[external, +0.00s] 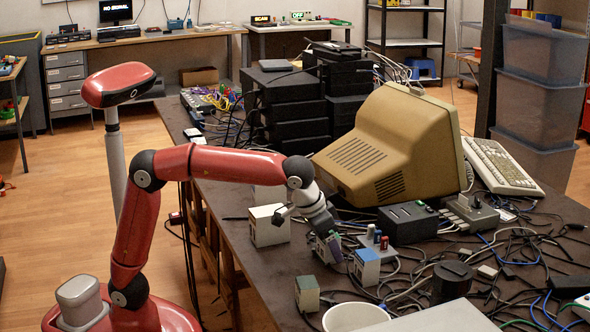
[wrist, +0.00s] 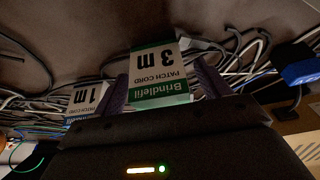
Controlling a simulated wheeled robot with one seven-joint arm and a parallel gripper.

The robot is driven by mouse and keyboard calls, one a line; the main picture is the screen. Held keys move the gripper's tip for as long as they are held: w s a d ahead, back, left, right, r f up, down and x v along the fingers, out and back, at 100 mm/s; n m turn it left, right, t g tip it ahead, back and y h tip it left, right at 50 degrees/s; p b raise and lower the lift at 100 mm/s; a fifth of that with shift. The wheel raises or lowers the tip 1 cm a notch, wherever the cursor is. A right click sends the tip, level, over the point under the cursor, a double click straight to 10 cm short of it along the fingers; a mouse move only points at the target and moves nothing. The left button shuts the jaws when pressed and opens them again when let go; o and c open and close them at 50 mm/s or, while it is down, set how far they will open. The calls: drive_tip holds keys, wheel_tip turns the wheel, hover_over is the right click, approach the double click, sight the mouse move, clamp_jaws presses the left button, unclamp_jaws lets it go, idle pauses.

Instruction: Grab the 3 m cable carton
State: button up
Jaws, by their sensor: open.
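The 3 m cable carton (wrist: 158,72) is a white box with a green band, marked "3 m PATCH CORD Brindlefil"; its print appears upside down in the wrist view. My gripper (wrist: 161,84) is open, with one purple finger on each side of the carton. Whether the fingers touch it cannot be told. In the external view my gripper (external: 328,248) points down at the table, around a small box with a greenish face (external: 320,247), largely covered by the fingers.
A 1 m carton (wrist: 86,98) stands left of the 3 m one in the wrist view. On the table, a blue-topped box (external: 367,256), a greenish box (external: 307,292) and a white box (external: 265,232) stand close to my gripper. Loose cables (external: 480,275) and a beige monitor (external: 385,150) crowd the right.

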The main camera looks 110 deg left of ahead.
drive_tip(key=shift+f, duration=0.2)
drive_tip(key=c, duration=1.1)
drive_tip(key=shift+r, duration=0.1)
